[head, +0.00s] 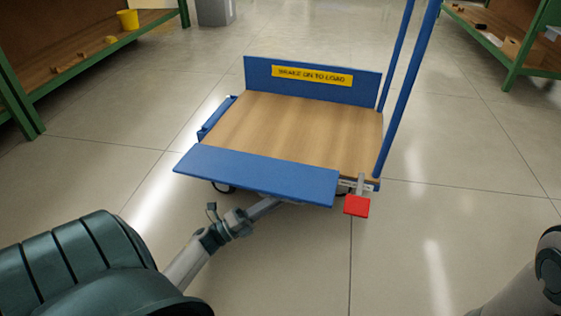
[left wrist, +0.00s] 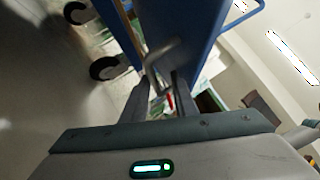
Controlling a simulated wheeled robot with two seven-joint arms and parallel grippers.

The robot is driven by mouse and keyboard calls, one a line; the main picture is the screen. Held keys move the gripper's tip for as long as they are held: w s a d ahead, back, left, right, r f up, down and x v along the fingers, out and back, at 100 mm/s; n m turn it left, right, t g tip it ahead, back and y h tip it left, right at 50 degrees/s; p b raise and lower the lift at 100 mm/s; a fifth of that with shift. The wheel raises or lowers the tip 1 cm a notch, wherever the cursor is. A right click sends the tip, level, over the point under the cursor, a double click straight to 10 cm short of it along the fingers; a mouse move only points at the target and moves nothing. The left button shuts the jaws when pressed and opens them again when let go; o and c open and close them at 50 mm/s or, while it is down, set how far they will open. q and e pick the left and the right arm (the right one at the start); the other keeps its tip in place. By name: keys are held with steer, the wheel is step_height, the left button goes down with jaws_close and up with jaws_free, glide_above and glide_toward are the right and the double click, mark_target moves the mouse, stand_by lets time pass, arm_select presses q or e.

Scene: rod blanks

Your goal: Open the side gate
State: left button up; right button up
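The blue side gate (head: 258,175) of the cart is swung outward on the near side, with its broad face up and roughly level with the wooden deck (head: 290,125). My left arm reaches to its near edge; the left gripper's tips are hidden under the gate in the head view. In the left wrist view the gate is a large blue panel (left wrist: 190,25) with a bent grey handle (left wrist: 165,53). My left gripper (left wrist: 165,88) has its fingers apart, with the handle's end between or just beyond the tips; contact is unclear. My right gripper is out of view.
A red pedal (head: 356,205) sticks out at the cart's near right corner. Blue posts (head: 405,95) rise on the right. The far panel with a yellow sign (head: 312,76) stands upright. Green-framed shelves stand at both sides; the floor around the cart is clear.

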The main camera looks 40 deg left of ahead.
arm_select(q)
steer(key=shift+p+v, duration=0.9)
steer(key=shift+v, duration=1.95)
